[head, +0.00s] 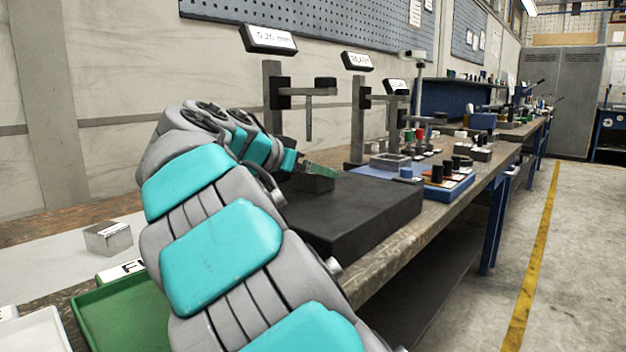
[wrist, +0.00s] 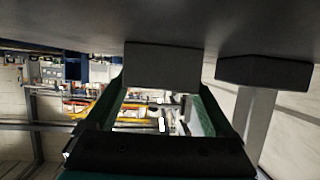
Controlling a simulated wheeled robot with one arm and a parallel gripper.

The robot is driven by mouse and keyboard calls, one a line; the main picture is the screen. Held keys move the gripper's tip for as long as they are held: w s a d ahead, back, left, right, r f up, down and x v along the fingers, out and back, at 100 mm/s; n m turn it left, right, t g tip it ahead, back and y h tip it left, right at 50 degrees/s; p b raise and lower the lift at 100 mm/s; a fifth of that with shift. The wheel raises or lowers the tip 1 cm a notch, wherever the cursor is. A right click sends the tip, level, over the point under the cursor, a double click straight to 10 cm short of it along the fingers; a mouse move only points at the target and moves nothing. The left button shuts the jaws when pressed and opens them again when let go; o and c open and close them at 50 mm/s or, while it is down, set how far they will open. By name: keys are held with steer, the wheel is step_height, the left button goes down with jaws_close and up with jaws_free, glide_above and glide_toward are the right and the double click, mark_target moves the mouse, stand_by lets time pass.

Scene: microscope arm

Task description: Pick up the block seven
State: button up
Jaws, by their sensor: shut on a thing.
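My gripper (head: 312,170) is at the black slab on the bench, its green fingers partly hidden behind my arm in the head view. A dark grey block (head: 313,184) sits at the fingertips, on or just above the slab; I cannot tell which. In the wrist view, my gripper (wrist: 163,82) has a finger on each side of the dark block (wrist: 161,64) and is shut on it. No number can be read on this block. A silver metal block (head: 108,238) lies apart at the left on a pale surface.
The black slab (head: 350,215) lies near the bench's front edge. Stands with clamps and label signs (head: 270,39) rise behind it. A blue tray with dark knobs (head: 446,186) is to the right. A green tray (head: 125,318) is at the lower left.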

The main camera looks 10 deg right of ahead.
jaws_close()
steer(key=shift+r, duration=0.2)
step_height(320, 180, up, 3)
steer(key=shift+r+p, duration=0.15)
steer(key=shift+p, duration=0.55)
steer(key=shift+s+d+b, duration=0.1)
steer(key=shift+s+b, duration=0.15)
steer(key=shift+b, duration=0.05)
steer(key=s+b, duration=0.2)
steer(key=s, duration=0.3)
steer(key=s+d+r+b, duration=0.1)
steer(key=s+b, duration=0.1)
steer(key=s, duration=0.3)
steer(key=s+d+b, duration=0.1)
steer(key=s, duration=0.4)
steer(key=shift+s+d+r+b, duration=0.15)
steer(key=shift+r+b, duration=0.1)
steer(key=shift+b, duration=0.15)
